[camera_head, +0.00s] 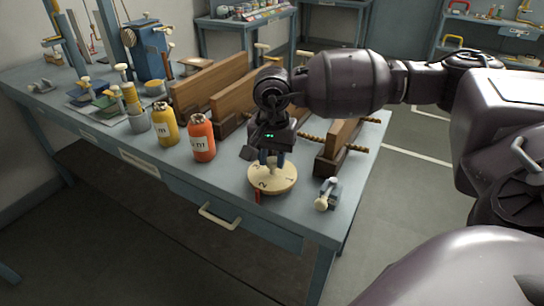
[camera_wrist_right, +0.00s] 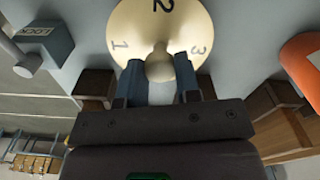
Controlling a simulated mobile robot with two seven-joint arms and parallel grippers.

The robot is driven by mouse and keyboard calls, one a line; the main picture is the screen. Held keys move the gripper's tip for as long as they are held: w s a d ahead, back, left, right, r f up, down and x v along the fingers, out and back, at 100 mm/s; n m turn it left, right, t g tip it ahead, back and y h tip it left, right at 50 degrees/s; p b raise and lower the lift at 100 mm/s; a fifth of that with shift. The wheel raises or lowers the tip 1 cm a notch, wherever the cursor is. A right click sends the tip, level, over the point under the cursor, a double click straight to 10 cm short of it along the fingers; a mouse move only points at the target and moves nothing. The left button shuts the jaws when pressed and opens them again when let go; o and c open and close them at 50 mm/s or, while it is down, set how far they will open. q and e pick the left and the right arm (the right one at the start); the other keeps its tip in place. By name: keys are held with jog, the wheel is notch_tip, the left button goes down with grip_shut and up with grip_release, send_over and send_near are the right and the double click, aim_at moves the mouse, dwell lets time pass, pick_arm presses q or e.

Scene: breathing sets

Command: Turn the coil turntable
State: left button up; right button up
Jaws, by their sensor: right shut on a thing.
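The coil turntable (camera_head: 265,182) is a round cream disc with dark numbers, near the front edge of the bench. In the right wrist view the turntable (camera_wrist_right: 190,35) shows the numbers 1, 2 and 3 and a cream knob (camera_wrist_right: 160,66) at its middle. A red marker (camera_head: 258,196) stands at its front rim. My right gripper (camera_head: 271,162) points down over the disc, with its fingers on both sides of the knob. In the right wrist view my right gripper (camera_wrist_right: 161,82) is shut on the knob. My left gripper is in neither view.
An orange bottle (camera_head: 202,139) and a yellow bottle (camera_head: 165,126) stand left of the turntable. A small grey lock block (camera_head: 327,193) sits to its right. Wooden boards (camera_head: 212,88) stand behind. The bench front with a drawer handle (camera_head: 220,217) lies below.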

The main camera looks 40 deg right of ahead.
aim_at(273, 160)
jog(key=o, duration=0.9)
jog(key=shift+r, duration=0.15)
notch_tip(273, 160, up, 9)
jog(key=shift+f+p, duration=0.1)
jog(key=shift+p, duration=0.3)
jog(key=shift+r, duration=0.85)
